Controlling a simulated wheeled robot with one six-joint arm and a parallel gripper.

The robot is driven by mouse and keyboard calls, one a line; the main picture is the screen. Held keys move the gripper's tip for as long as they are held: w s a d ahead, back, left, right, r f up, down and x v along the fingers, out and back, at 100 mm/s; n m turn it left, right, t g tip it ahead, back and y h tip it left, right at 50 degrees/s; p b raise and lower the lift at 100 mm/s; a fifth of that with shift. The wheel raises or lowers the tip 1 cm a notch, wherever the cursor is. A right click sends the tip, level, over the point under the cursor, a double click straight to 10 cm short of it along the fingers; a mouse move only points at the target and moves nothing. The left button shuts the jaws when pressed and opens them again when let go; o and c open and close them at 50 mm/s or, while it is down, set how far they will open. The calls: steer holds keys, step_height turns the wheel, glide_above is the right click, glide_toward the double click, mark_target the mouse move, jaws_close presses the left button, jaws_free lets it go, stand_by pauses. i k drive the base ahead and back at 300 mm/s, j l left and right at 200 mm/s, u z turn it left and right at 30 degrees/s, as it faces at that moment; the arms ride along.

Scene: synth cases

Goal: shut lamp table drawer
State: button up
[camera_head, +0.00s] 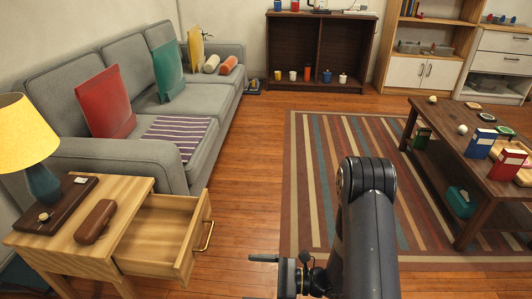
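The lamp table (131,195) is light wood and stands at the lower left. Its drawer (199,214) is pulled well out to the right side, and the inside that shows looks empty. A brass bar handle (207,236) is on the drawer front. My gripper (265,258) is low in the picture, right of the handle and apart from it in the picture. Only a small dark part of it shows beside my arm, so I cannot tell whether its fingers are open or shut.
A yellow-shaded lamp (28,130), a dark tray (55,203) and a brown case (95,222) are on the tabletop. A grey sofa (130,150) stands behind. Wooden floor (240,205) is clear right of the drawer. A coffee table (425,150) stands on the right.

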mark_target(163, 241)
steer(key=k+j+u, duration=0.1)
steer(key=u, duration=0.15)
steer(key=k+u, duration=0.1)
steer(key=u, duration=1.3)
